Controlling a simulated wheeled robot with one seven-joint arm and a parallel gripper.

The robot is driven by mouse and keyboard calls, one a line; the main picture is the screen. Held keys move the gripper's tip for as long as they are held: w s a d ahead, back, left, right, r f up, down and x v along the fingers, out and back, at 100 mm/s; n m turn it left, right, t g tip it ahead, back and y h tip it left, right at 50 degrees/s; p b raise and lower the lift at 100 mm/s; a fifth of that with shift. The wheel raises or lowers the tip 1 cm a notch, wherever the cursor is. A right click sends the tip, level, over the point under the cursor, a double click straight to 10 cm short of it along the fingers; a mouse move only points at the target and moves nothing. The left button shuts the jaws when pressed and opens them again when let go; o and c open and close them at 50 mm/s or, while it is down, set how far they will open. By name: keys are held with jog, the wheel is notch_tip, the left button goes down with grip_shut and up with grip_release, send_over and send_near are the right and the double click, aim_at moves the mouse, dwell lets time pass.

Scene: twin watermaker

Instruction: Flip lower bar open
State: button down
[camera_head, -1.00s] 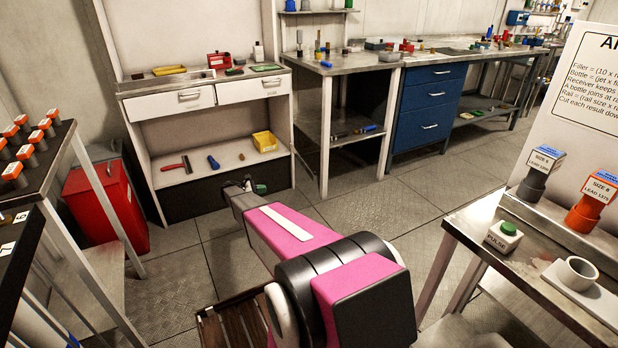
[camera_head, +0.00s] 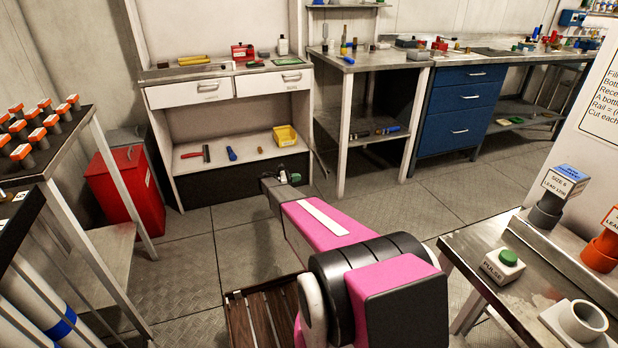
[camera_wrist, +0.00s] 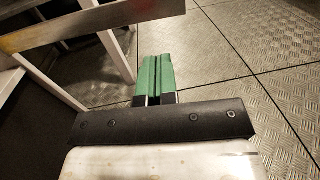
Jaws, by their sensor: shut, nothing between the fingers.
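My gripper shows in the wrist view (camera_wrist: 155,75) with its two green fingers together, shut and empty. In the head view my arm reaches forward, and the gripper (camera_head: 284,174) is low in front of the white bench's dark lower panel, small and partly hidden by my arm. In the wrist view a flat grey-brown bar or edge (camera_wrist: 90,24) crosses the upper left, beyond the fingertips and apart from them. I cannot tell whether it is the lower bar; no bar is clearly identifiable in the head view.
A red box (camera_head: 126,188) stands left. Racks stand at the left edge, and a metal table (camera_head: 470,238) with a pulse button is at right.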

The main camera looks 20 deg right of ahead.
aim_at(324, 174)
jog(key=d, duration=0.4)
jog(key=s+d, duration=0.1)
jog(key=d, duration=0.8)
jog(key=shift+s, duration=0.3)
